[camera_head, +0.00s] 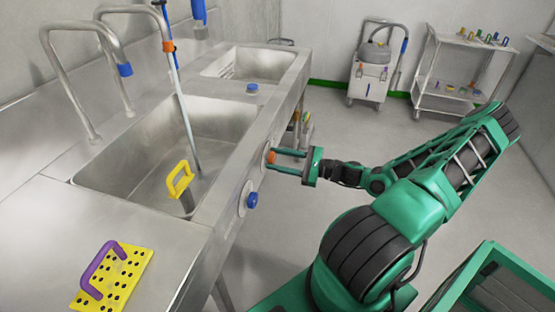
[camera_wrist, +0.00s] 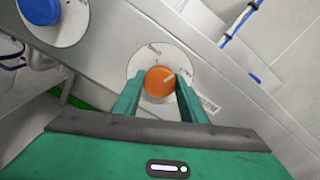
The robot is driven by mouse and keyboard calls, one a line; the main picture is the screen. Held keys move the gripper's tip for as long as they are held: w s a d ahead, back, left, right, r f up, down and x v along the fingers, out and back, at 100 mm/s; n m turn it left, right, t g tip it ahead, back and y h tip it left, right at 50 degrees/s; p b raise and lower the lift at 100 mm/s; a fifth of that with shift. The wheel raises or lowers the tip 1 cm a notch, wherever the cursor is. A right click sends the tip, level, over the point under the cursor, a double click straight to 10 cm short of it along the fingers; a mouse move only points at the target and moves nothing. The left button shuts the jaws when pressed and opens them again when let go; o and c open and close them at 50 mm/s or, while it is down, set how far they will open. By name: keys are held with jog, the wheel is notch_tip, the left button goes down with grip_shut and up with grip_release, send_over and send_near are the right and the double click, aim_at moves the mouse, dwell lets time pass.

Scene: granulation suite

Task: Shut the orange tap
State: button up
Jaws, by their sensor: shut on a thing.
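The orange tap (camera_wrist: 160,81) is a round knob with a pale mark, on a white disc on the sink's front panel. In the head view the orange tap (camera_head: 271,157) is partly hidden by my fingers. My gripper (camera_wrist: 158,88) has one green finger on each side of the knob and is shut on it. In the head view my gripper (camera_head: 287,161) reaches the panel from the right. A blue knob (camera_wrist: 40,8) sits beside it on its own disc, and shows nearer the camera in the head view (camera_head: 252,200).
The steel sink (camera_head: 222,191) has two basins, with a yellow-handled tool (camera_head: 180,179) in the nearer one. A yellow dotted board (camera_head: 128,283) with a purple handle lies on the counter. A cart (camera_head: 428,84) and a wheeled machine (camera_head: 370,78) stand behind. The middle floor is clear.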

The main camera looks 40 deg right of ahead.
jog(key=n, duration=0.6)
jog(key=shift+w+d, duration=0.1)
jog(key=n, duration=0.6)
jog(key=shift+n, duration=0.3)
jog(key=shift+f, duration=0.1)
jog(key=o, duration=1.1)
jog(key=shift+c, duration=0.2)
jog(key=v, duration=1)
jog(key=shift+s+d, duration=0.2)
jog(key=shift+s, duration=0.15)
